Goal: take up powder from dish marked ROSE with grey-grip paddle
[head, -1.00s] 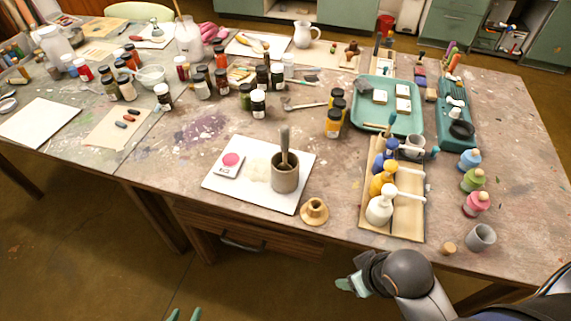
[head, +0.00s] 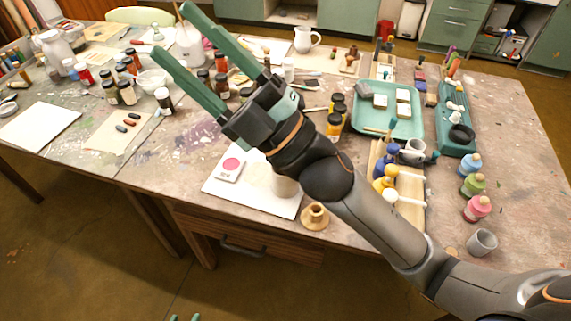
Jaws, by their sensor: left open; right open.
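A small white dish (head: 229,166) with a round pink patch of powder lies on a white board (head: 222,192) near the table's front edge. Its lettering is too small to read. My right gripper (head: 169,28) is open, with green fingers pointing to the upper left, up beyond the dish in the picture. My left gripper (head: 185,318) shows only its open fingertips at the bottom edge.
A wooden stand (head: 315,217) is by the board's right corner. Several jars (head: 163,100) stand behind the board. Bare table lies left of it.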

